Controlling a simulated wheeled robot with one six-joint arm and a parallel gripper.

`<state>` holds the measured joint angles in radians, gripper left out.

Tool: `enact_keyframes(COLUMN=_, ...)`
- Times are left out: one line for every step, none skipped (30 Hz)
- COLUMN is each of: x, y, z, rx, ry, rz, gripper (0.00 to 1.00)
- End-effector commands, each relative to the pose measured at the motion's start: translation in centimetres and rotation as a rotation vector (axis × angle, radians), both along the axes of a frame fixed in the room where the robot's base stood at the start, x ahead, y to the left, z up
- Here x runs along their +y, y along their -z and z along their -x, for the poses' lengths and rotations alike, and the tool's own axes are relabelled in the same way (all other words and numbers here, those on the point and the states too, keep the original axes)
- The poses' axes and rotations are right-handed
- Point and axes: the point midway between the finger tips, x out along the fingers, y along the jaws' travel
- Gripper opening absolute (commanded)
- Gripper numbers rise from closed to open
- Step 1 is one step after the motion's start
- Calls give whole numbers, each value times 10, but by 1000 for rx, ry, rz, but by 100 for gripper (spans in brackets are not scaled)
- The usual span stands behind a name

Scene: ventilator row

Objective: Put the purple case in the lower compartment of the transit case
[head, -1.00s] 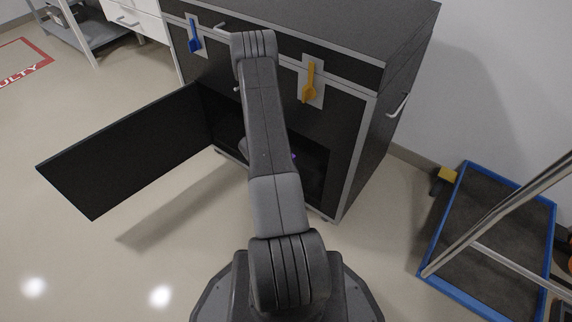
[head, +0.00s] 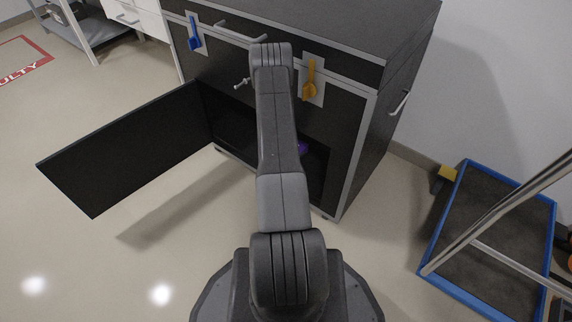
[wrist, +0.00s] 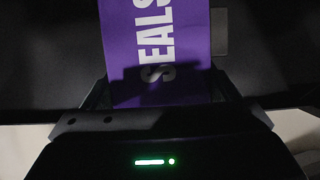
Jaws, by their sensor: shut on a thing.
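The purple case (wrist: 160,50), marked "SEALS" in white, stands out in the wrist view between the fingers of my gripper (wrist: 160,97), which is shut on it. In the head view only a small purple part of the case (head: 302,148) shows beside my arm, inside the dark opening. The transit case (head: 345,130) is a black cabinet with grey edges. Its lower compartment (head: 318,165) is open, with the door (head: 125,150) swung out to the left. My arm hides much of the opening and my gripper in the head view. Whether the purple case touches the compartment floor cannot be told.
A blue latch (head: 195,38) and an orange latch (head: 311,85) sit on the cabinet front, near a grey handle (head: 240,32). A blue-edged cart (head: 480,290) stands at the right. The floor at the left front is clear.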

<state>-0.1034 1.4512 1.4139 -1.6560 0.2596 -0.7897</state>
Motion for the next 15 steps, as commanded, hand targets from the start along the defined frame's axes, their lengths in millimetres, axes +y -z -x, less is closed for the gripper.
enact_keyframes(x=0, y=12, z=0, rx=1, ry=0, rz=0, gripper=54)
enact_keyframes(x=0, y=17, z=1, rx=1, ry=0, rz=0, gripper=54)
enact_keyframes(x=-1, y=25, z=1, rx=2, ry=1, rz=1, gripper=54)
enact_keyframes(x=0, y=31, z=1, rx=2, ry=1, rz=1, gripper=54)
enact_keyframes(x=0, y=36, z=0, rx=1, ry=0, rz=0, gripper=54)
enact_keyframes(x=-1, y=40, z=-1, rx=0, ry=1, rz=0, gripper=54)
enact_keyframes(x=-2, y=41, z=-2, rx=-1, ry=1, rz=0, gripper=54)
enact_keyframes(x=-2, y=42, z=-3, rx=-1, ry=1, rz=0, gripper=54)
enact_keyframes(x=-3, y=42, z=-3, rx=-1, ry=2, rz=0, gripper=54)
enact_keyframes(x=-3, y=41, z=-3, rx=-1, ry=1, rz=0, gripper=54)
enact_keyframes(x=-3, y=41, z=-3, rx=0, ry=1, rz=0, gripper=54)
enact_keyframes(x=-3, y=40, z=-3, rx=0, ry=1, rz=0, gripper=54)
enact_keyframes(x=-3, y=40, z=-3, rx=0, ry=1, rz=0, gripper=54)
enact_keyframes(x=-3, y=40, z=-3, rx=0, ry=1, rz=0, gripper=54)
enact_keyframes(x=-3, y=40, z=-3, rx=0, ry=1, rz=0, gripper=54)
